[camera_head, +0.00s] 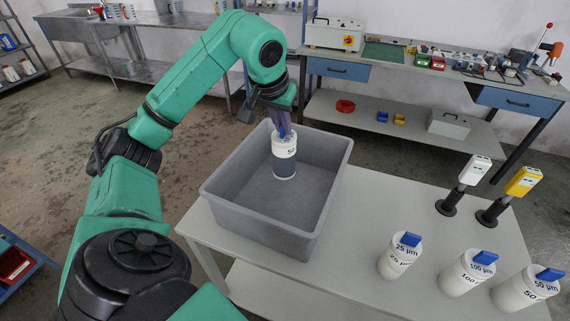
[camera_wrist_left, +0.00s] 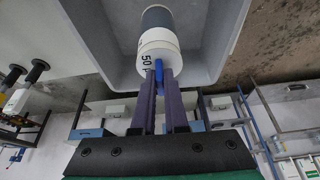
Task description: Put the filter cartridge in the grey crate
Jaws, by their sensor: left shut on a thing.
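A filter cartridge (camera_head: 284,155) with a white top, a dark lower body and a label beginning "50" hangs upright inside the grey crate (camera_head: 325,205). My left gripper (camera_head: 283,130) is shut on the blue tab at its top. In the left wrist view the two fingers (camera_wrist_left: 160,82) hold the blue tab, and the cartridge (camera_wrist_left: 157,42) points into the crate (camera_wrist_left: 110,65). Whether its lower end touches the crate floor I cannot tell. The rest of the crate is empty. My right gripper does not show.
Three white canisters with blue tabs, labelled 25 µm (camera_head: 399,256), 100 µm (camera_head: 466,272) and 50 µm (camera_head: 525,289), stand right of the crate on the table (camera_head: 375,195). Behind them are a white-headed device (camera_head: 463,185) and a yellow-headed device (camera_head: 510,195) on black stands.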

